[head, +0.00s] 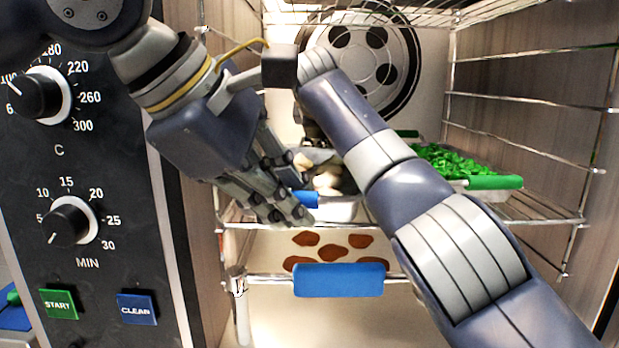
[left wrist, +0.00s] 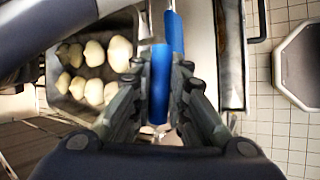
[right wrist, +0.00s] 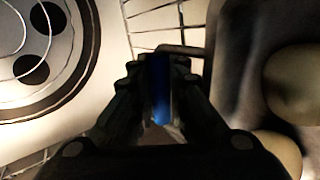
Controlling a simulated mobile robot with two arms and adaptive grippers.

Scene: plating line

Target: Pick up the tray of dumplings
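The tray of dumplings (head: 345,212) is on the oven's upper rack, partly hidden behind my right arm in the head view. It is dark inside, with pale round dumplings (left wrist: 93,68) in rows in the left wrist view. My left gripper (head: 300,198) is at its near blue handle (head: 312,199). In the left wrist view, my left fingers (left wrist: 160,85) are shut on that handle. My right arm reaches over the tray to its far side. In the right wrist view, my right fingers (right wrist: 160,88) are closed around the far blue handle (right wrist: 159,100), beside the tray wall.
A tray of green pieces (head: 482,183) with a green handle sits to the right on the same rack. Below is a tray of brown patties (head: 330,246) with a blue handle (head: 340,280). The control panel (head: 75,170) is at the left. Wire rack sides (head: 530,150) bound the oven.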

